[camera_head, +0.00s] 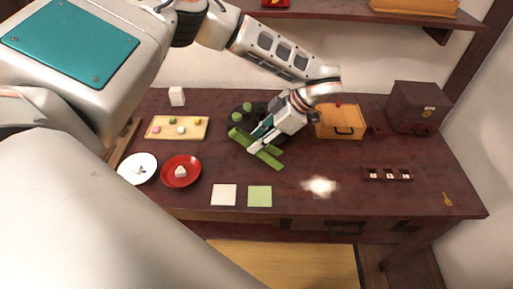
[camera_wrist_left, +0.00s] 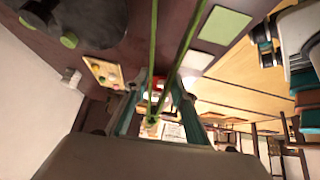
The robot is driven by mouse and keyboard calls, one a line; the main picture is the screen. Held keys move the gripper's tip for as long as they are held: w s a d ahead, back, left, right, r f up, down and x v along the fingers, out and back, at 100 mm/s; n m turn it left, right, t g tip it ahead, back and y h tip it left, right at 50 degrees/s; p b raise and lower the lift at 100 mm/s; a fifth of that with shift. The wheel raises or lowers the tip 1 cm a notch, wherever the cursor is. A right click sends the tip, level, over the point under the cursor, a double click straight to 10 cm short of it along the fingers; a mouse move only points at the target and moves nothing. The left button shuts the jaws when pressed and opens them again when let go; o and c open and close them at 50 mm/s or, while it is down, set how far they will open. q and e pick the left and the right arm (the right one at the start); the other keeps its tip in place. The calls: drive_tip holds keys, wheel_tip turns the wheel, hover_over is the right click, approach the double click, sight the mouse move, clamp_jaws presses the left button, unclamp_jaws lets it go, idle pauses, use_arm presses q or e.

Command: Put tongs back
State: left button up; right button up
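Green tongs (camera_head: 268,158) with two long arms show in the head view, held over the dark table beside the black round tray. My left gripper (camera_head: 257,143) is around them, pointing down and to the left. In the left wrist view the tongs' two arms (camera_wrist_left: 191,35) spread away from a joined end between the fingers of my left gripper (camera_wrist_left: 158,102). The gripper appears shut on the tongs near that end. The black tray (camera_head: 231,113) is partly hidden behind the gripper and bears green cylinders (camera_head: 247,106). My right gripper does not show clearly in either view.
A wooden board (camera_head: 160,133) with small sweets, a white plate (camera_head: 128,170) and a red plate (camera_head: 168,178) stand left. White (camera_head: 223,195) and green (camera_head: 260,196) squares lie in front. A wooden box (camera_head: 345,122) stands right of the gripper, before a dark chest (camera_head: 418,100).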

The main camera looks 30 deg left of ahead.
use_arm(q)
drive_tip(key=shift+f, duration=1.7)
drive_tip(key=shift+f, duration=0.15)
drive_tip(key=shift+f, duration=0.1)
drive_tip(key=o, duration=0.5)
drive_tip(key=shift+o, duration=0.2)
drive_tip(key=v, duration=1.2)
drive_tip(key=shift+r, duration=0.25)
